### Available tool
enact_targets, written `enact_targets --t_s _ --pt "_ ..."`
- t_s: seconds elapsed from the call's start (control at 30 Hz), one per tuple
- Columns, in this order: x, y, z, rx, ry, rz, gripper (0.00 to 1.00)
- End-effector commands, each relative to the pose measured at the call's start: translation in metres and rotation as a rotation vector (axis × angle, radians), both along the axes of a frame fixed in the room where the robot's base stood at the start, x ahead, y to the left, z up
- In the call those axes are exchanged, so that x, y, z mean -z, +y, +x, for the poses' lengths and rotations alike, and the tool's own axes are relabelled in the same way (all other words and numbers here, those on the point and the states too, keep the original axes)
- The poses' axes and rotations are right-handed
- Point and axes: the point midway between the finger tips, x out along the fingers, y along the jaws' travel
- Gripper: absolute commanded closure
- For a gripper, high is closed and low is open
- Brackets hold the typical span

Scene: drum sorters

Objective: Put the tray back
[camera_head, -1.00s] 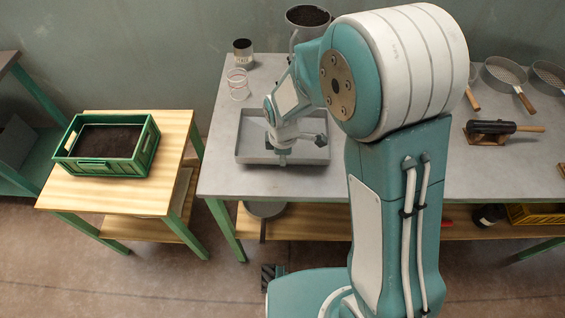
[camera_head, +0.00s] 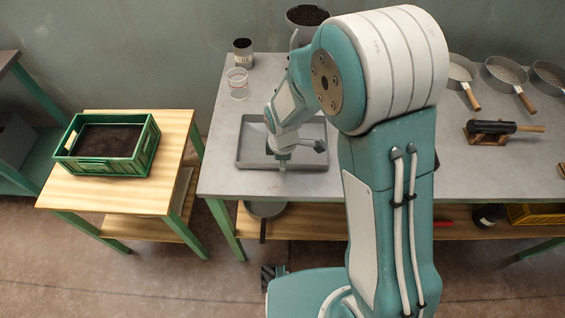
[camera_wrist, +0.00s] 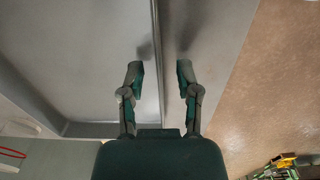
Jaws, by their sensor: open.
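The shallow grey tray (camera_head: 252,166) lies on the left part of the grey workbench, near its front edge. No contents show in the part I can see; my arm covers some of its inside. My gripper (camera_head: 283,163) is at the tray's front wall, pointing down. In the wrist view the tray's rim (camera_wrist: 157,35) runs between the two parted fingers of my gripper (camera_wrist: 160,72). One finger is on the inner side and one on the outer side. The fingers look clear of the wall.
A green crate of dark soil (camera_head: 105,145) stands on the wooden side table (camera_head: 70,195). Behind the tray are a wire cylinder (camera_head: 237,84), a dark-filled tin (camera_head: 243,50) and a pot of soil (camera_head: 306,16). Sieves (camera_head: 505,72) and a wooden-handled tool (camera_head: 492,130) lie right.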

Motion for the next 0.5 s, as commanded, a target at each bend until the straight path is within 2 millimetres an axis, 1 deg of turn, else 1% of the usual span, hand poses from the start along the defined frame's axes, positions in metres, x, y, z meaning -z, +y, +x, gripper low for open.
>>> enact_targets --t_s 0.17,0.4,0.5 --pt "-0.031 0.000 0.000 0.000 -0.007 0.003 0.57" --pt "-0.081 0.001 -0.001 0.000 -0.006 0.003 0.57" --pt "-0.098 0.000 -0.001 0.000 -0.004 0.002 0.57"
